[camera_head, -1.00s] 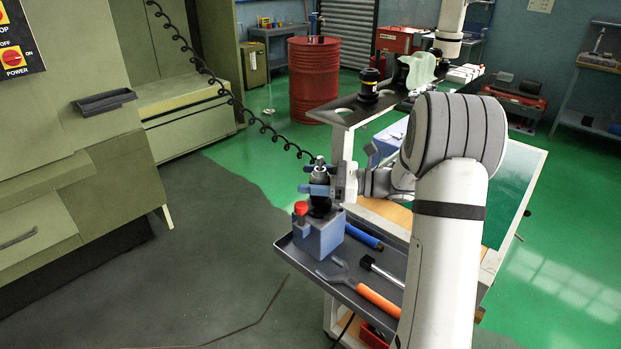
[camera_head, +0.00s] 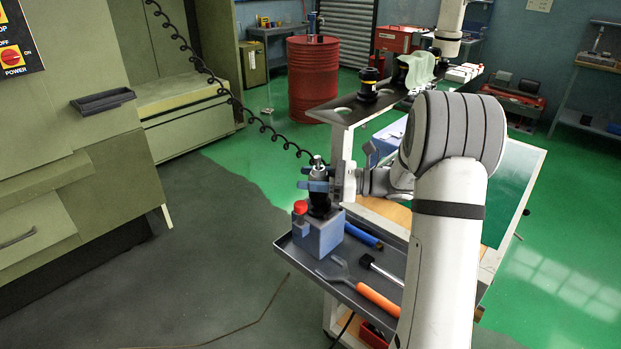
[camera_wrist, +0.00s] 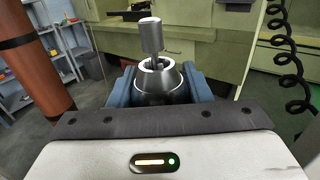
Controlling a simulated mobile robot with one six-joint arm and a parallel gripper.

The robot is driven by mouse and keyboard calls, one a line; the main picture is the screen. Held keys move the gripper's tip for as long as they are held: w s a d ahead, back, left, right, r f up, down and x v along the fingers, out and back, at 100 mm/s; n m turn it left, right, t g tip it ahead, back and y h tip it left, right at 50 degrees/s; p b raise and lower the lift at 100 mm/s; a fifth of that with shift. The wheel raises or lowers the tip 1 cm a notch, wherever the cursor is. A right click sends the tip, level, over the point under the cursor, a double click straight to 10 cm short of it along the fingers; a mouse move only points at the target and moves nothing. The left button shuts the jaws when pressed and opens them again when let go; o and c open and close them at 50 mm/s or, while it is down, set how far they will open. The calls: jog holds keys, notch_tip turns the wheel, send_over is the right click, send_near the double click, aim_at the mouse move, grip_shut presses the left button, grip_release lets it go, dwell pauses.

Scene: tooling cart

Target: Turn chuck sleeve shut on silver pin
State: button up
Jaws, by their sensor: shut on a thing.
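The chuck (camera_head: 319,171) stands upright in a blue block on the cart tray. The silver pin (camera_wrist: 152,36) stands up out of the top of the chuck in the wrist view; its tip also shows in the head view (camera_head: 318,159). My gripper (camera_head: 319,187) reaches in level from the right. In the wrist view its blue fingers (camera_wrist: 159,88) are shut on the silver-grey chuck sleeve (camera_wrist: 160,77), one on each side. The pin looks slightly off the centre of the chuck mouth. The lower sleeve is hidden by my gripper.
The blue block (camera_head: 319,236) has a red knob (camera_head: 301,208) on its left. An orange-handled tool (camera_head: 377,298) and a blue cylinder (camera_head: 362,236) lie on the grey tray (camera_head: 287,252). A perforated dark shelf (camera_head: 345,113) rises behind. A coiled cord hangs behind the chuck.

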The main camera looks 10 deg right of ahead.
jog(key=shift+d+m+t, duration=0.1)
jog(key=shift+m+t, duration=0.2)
jog(key=shift+t, duration=0.2)
jog(key=shift+w+m+t+h, duration=0.1)
jog(key=shift+m+t+h, duration=0.75)
jog(key=shift+t, duration=0.35)
jog(key=m+t+h+b, duration=0.1)
jog(key=m+t+h, duration=0.1)
jog(key=t, duration=0.1)
jog(key=shift+w+d+f+m+b, duration=0.15)
jog(key=shift+m+b, duration=0.2)
jog(key=shift+b, duration=0.05)
jog(key=m+t+h+b, duration=0.1)
jog(key=h, duration=0.1)
jog(key=m+t+h+b, duration=0.2)
jog(key=shift+w+d, duration=0.15)
jog(key=shift+m+t+h+b, duration=0.3)
jog(key=shift+h+b, duration=0.15)
jog(key=shift+b, duration=0.05)
jog(key=shift+d+h, duration=0.1)
jog(key=shift+h, duration=0.2)
jog(key=o, duration=1)
